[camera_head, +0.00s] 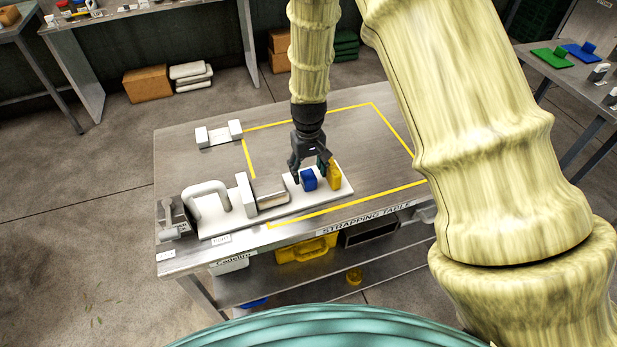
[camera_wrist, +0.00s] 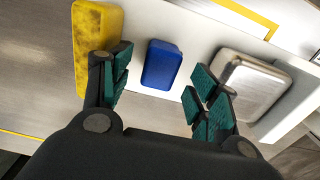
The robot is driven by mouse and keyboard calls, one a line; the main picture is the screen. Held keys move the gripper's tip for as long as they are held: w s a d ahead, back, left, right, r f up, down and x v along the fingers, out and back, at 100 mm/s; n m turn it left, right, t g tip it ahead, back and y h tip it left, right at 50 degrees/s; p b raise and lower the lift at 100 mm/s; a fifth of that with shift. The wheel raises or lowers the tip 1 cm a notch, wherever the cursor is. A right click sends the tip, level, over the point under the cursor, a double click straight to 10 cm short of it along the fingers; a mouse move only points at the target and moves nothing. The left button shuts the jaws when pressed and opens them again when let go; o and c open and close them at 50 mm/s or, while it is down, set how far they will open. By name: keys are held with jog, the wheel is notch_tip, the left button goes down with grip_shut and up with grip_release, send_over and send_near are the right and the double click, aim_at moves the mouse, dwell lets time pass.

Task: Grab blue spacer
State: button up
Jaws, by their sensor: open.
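The blue spacer (camera_head: 309,180) is a small block on a white board on the table. In the wrist view the blue spacer (camera_wrist: 162,64) lies ahead of and between the open fingers, and I see no finger touching it. My gripper (camera_head: 308,172) points down over the board. In the wrist view my gripper (camera_wrist: 160,88) has teal-padded fingers spread apart with nothing between the tips but the spacer beyond. The left finger overlaps a yellow block (camera_wrist: 96,38) in the picture; whether they touch I cannot tell.
The yellow block (camera_head: 334,175) stands right of the spacer. A silver metal block (camera_wrist: 250,82) is on its other side. A white handle (camera_head: 207,193) and clamp parts sit at the board's left. The strapping table (camera_head: 200,165) is mostly clear behind the board, inside a yellow outline.

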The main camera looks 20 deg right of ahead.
jog(key=shift+f, duration=0.45)
jog(key=shift+s+f+p, duration=0.15)
jog(key=shift+f+p, duration=0.2)
jog(key=shift+f, duration=0.5)
jog(key=c, duration=1.1)
